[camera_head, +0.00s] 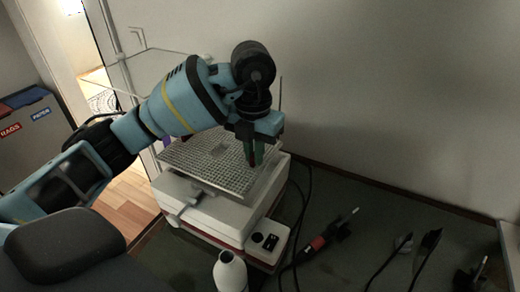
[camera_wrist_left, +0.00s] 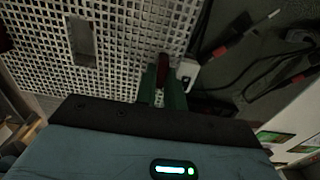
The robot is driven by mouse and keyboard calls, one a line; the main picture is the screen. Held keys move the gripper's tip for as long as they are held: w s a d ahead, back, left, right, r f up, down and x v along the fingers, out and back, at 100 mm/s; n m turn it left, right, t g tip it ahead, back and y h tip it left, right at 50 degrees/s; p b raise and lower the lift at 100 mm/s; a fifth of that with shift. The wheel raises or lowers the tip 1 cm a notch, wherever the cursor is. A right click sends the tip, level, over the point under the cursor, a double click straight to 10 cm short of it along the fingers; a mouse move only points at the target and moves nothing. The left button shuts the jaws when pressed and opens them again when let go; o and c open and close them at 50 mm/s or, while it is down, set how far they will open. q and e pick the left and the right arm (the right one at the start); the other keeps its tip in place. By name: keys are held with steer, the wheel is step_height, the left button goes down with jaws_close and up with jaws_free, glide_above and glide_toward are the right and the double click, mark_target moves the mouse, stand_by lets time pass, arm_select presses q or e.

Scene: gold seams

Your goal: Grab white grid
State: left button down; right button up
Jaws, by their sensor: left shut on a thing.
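The white grid (camera_head: 205,150) is a flat mesh plate on top of a white boxy machine (camera_head: 205,208). My left gripper (camera_head: 253,160) points down at the grid's right edge, its green fingers with dark red tips shut on that edge. In the left wrist view the grid (camera_wrist_left: 125,45) fills the upper left, with a rectangular opening in it. The left gripper (camera_wrist_left: 162,85) shows there at the grid's edge; the fingers hide the exact contact. My right gripper is in neither view.
A white bottle (camera_head: 230,272) stands in front of the machine. A red-and-black tool (camera_head: 318,243), cables and dark hand tools (camera_head: 425,245) lie on the dark bench to the right. A wall rises close behind. Bare bench (camera_head: 365,205) shows right of the machine.

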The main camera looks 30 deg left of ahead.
arm_select(q)
steer(key=s, duration=1.5)
steer(key=shift+d, duration=0.4)
steer(key=shift+r, duration=0.1)
